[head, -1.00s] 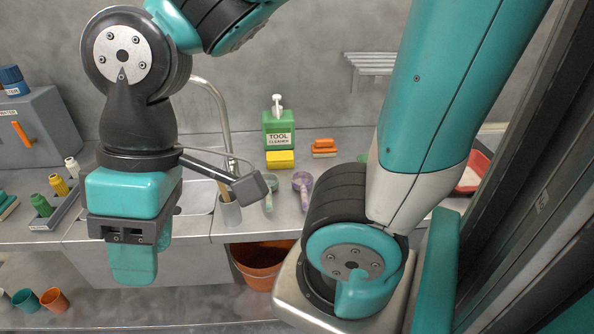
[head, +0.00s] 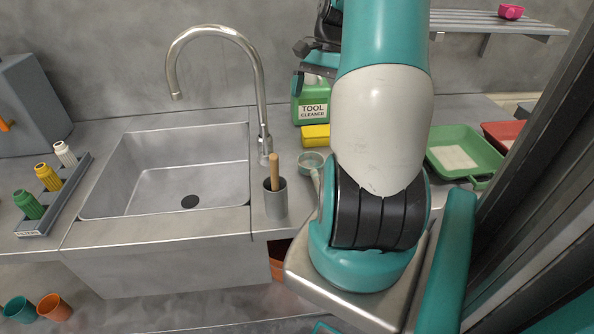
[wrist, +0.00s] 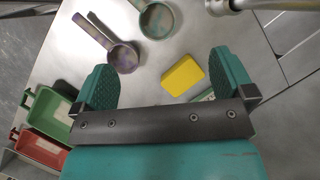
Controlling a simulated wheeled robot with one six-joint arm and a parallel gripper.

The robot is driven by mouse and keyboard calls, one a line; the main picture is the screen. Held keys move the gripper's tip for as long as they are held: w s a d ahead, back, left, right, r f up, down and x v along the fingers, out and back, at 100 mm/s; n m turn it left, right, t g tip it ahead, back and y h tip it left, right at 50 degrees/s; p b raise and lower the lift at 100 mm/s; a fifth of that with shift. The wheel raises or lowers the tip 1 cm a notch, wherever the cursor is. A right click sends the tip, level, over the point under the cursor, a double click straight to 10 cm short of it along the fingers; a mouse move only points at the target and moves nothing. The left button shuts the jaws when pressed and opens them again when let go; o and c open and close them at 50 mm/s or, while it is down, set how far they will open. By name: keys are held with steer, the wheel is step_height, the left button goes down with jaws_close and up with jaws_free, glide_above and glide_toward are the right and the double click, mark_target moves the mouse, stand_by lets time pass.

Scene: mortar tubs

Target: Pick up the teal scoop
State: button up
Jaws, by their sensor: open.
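The teal scoop (wrist: 168,30) lies on the metal counter at the top edge of the wrist view, its bowl showing and its handle cut off by the frame. In the head view its pale teal bowl (head: 312,159) shows beside my arm, the rest partly hidden. A purple-stained scoop (wrist: 123,58) lies next to it in the wrist view; my arm hides it in the head view. My gripper (wrist: 162,66) is open and empty, apart from both scoops, with its fingers spread below them in the picture. In the head view my wrist is mostly behind my arm.
A yellow sponge (wrist: 183,75) and green cleaner bottle (head: 312,106) are near my gripper. A grey cup with a wooden handle (head: 276,199), a tap (head: 262,105) and a sink (head: 160,160) are left of the scoop. Green (head: 465,150) and red (head: 500,134) trays stand right.

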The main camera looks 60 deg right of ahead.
steer(key=s+d+f+m, duration=0.2)
glide_above(312, 160)
steer(key=d, duration=0.2)
steer(key=f, duration=1)
steer(key=shift+s+a, duration=0.1)
steer(key=shift+s, duration=0.25)
steer(key=shift+w+p+x, duration=0.15)
steer(key=shift+p+x, duration=0.2)
steer(key=shift+x, duration=1.15)
steer(key=shift+w+p+x, duration=0.2)
steer(key=shift+p+x, duration=0.1)
steer(key=shift+x, duration=1.25)
steer(key=c, duration=1.1)
steer(key=shift+o, duration=0.2)
steer(key=shift+r, duration=0.1)
